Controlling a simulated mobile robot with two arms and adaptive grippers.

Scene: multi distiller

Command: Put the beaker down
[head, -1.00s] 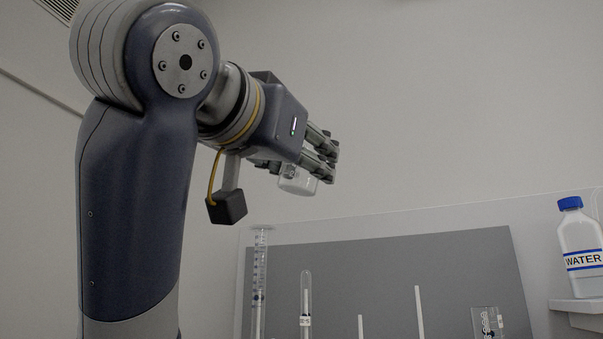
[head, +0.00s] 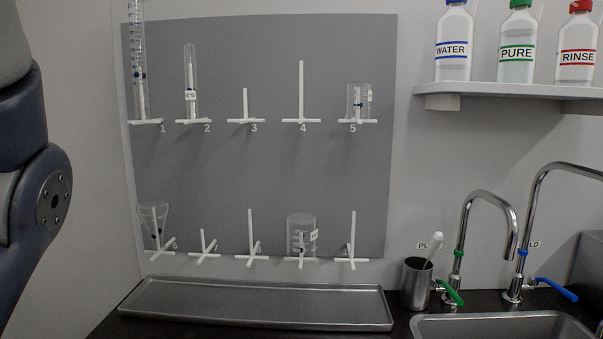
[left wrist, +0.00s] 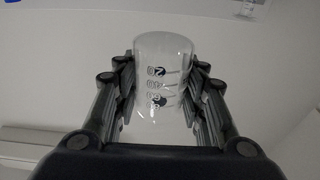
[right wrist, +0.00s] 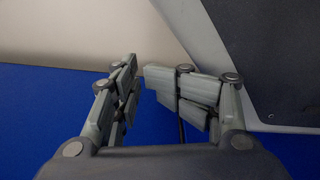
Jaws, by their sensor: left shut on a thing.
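A clear glass beaker (left wrist: 158,80) with dark graduation marks is in my left gripper (left wrist: 160,95). In the left wrist view the fingers close on it from both sides. This gripper and the held beaker are outside the head view, where only part of my left arm shows at the left edge. My right gripper (right wrist: 140,75) is empty in the right wrist view, its fingertips a small gap apart. A grey drying board (head: 270,170) with white pegs faces me in the head view. Pegs 3 (head: 245,105) and 4 (head: 301,90) are bare.
A graduated cylinder (head: 138,60), a test tube (head: 190,80), a small beaker (head: 358,100), a conical flask (head: 153,222) and a larger beaker (head: 301,235) hang on pegs. Below is a metal tray (head: 250,303). Bottles (head: 453,45), taps (head: 487,200) and a sink (head: 500,325) are at right.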

